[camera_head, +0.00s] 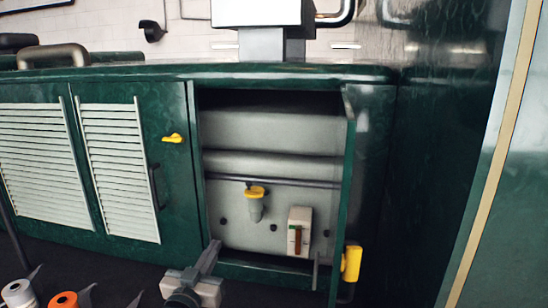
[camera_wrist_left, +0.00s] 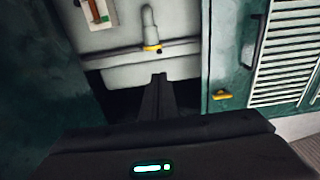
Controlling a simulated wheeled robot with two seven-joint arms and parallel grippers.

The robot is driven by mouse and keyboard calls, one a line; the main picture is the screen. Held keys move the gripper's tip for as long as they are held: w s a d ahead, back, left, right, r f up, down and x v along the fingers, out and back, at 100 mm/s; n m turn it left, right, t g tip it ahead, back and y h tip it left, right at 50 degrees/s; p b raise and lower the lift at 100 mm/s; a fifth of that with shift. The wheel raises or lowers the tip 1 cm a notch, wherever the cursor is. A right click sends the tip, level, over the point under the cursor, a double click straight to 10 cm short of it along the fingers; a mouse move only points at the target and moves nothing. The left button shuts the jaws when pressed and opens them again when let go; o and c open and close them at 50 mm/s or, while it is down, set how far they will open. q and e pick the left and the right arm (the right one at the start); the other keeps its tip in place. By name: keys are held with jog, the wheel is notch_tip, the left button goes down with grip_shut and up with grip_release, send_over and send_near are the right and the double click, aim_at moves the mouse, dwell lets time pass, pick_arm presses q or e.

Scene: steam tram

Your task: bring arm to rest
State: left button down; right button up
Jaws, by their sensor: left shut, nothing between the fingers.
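My left gripper (camera_head: 213,248) shows at the bottom centre of the head view, in front of the lower left edge of an open green cabinet (camera_head: 270,125). In the left wrist view its dark fingers (camera_wrist_left: 156,85) are together, with nothing between them. They point toward the cabinet opening and appear apart from the fittings inside. My right gripper is in neither view.
The cabinet door (camera_head: 345,190) stands open with a yellow handle (camera_head: 351,263). Inside are a yellow-collared fitting (camera_head: 255,195) and a switch box (camera_head: 299,232). Louvred doors (camera_head: 118,165) are shut at left. Orange (camera_head: 65,300) and white (camera_head: 18,292) rolls lie bottom left.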

pick_arm(q)
jog(key=s+a+f+g+y, duration=0.3)
jog(key=s+f+g, duration=0.5)
jog(key=s+f, duration=1.35)
jog(key=s+a+f+g, duration=0.25)
jog(key=s+f, duration=0.25)
jog(key=s, duration=0.6)
jog(key=s+a+f+g, duration=0.2)
jog(key=s+f+g, duration=0.25)
jog(key=s, duration=0.65)
notch_tip(320, 180, down, 35)
jog(key=b, duration=0.8)
jog(key=s+a+f+g+b, duration=0.1)
jog(key=s+f+b, duration=0.3)
jog(key=s+f, duration=0.6)
jog(key=s+a+f+g+b, duration=0.1)
jog(key=s+a+f+b, duration=0.1)
jog(key=s+f, duration=0.7)
notch_tip(320, 180, down, 8)
jog(key=shift+s+f+y+b, duration=0.2)
jog(key=shift+s+y+b, duration=0.15)
jog(key=shift+b, duration=0.55)
jog(key=shift+d, duration=0.15)
